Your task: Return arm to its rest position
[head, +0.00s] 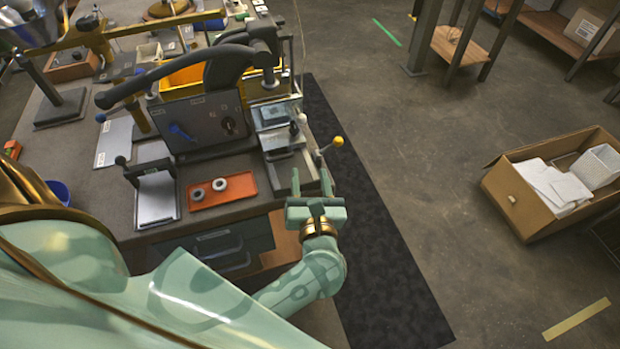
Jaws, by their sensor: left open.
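My left arm, pale green, reaches in from the bottom left. Its left gripper (311,182) is open, with two fingers pointing away from me, at the right edge of the workbench (110,205). I see nothing between the fingers. The fingertips are close to a small grey machine (285,143) with a yellow-knobbed lever (337,142); I cannot tell whether they touch it. My right gripper is not in the picture.
A dark mat (375,240) runs along the floor. An open cardboard box (525,205) stands at right; floor between is clear.

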